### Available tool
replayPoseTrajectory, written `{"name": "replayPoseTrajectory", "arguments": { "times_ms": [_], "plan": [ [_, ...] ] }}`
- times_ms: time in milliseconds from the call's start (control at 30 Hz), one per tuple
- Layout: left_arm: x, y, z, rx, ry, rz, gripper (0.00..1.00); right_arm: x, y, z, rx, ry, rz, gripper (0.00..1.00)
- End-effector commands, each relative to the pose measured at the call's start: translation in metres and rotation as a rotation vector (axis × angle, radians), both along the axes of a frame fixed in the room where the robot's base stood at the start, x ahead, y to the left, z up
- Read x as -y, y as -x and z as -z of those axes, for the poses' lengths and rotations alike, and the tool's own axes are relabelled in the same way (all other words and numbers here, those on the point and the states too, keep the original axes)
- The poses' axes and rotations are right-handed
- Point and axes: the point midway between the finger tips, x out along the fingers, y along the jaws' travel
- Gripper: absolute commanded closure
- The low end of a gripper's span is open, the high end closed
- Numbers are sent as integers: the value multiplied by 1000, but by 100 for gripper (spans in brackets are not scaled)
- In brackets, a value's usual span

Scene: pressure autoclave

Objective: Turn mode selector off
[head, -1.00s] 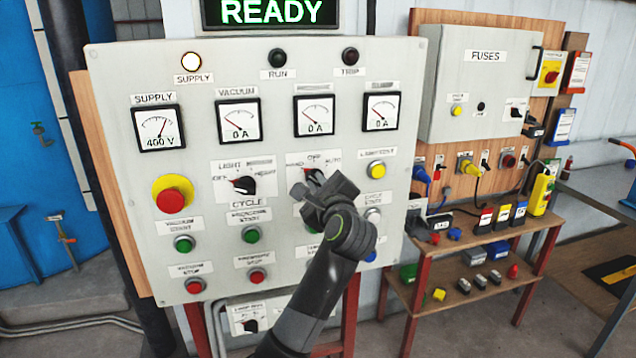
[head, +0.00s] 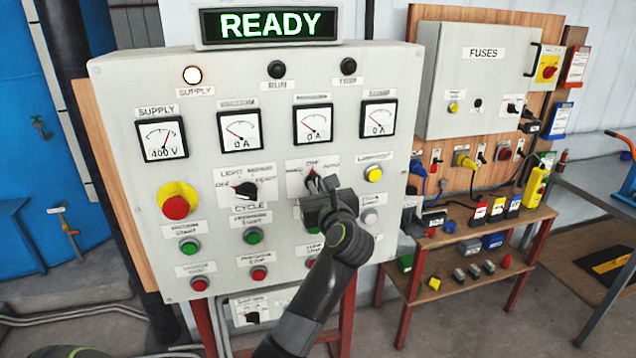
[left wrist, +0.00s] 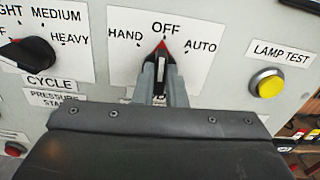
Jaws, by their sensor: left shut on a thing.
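The mode selector (head: 312,180) is a black knob with a red pointer on a white plate marked HAND, OFF and AUTO, on the right half of the grey control panel. In the left wrist view, its knob (left wrist: 161,50) points up at OFF. My left gripper (head: 319,190) is shut on the knob. In the left wrist view the grey fingers (left wrist: 162,82) stand on either side of it. The gripper hides the lower part of the knob and the label below. My right gripper is not in view.
The light-medium-heavy selector (head: 245,190) is left of the mode selector. The yellow lamp test button (head: 374,174) is to its right. A red stop button (head: 176,206) and several push buttons lie around and below. The display (head: 268,24) reads READY.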

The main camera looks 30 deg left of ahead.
Motion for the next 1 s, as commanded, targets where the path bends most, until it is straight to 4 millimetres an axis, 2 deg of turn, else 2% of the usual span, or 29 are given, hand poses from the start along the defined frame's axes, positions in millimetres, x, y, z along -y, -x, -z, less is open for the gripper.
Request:
{"name": "replayPoseTrajectory", "arguments": {
  "times_ms": [200, 667, 700, 833, 1000],
  "plan": [
    [0, 0, 1, -42, -32, 0, 100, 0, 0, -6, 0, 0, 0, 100],
    [0, 0, 2, -51, -40, 0, 100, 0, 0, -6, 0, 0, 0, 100],
    [0, 0, 2, -51, -40, 0, 85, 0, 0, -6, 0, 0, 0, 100],
    [0, 0, 1, -50, -40, 0, 68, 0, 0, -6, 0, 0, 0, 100],
    [0, 0, 1, -49, -40, 0, 67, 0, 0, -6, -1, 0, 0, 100]
  ]
}}
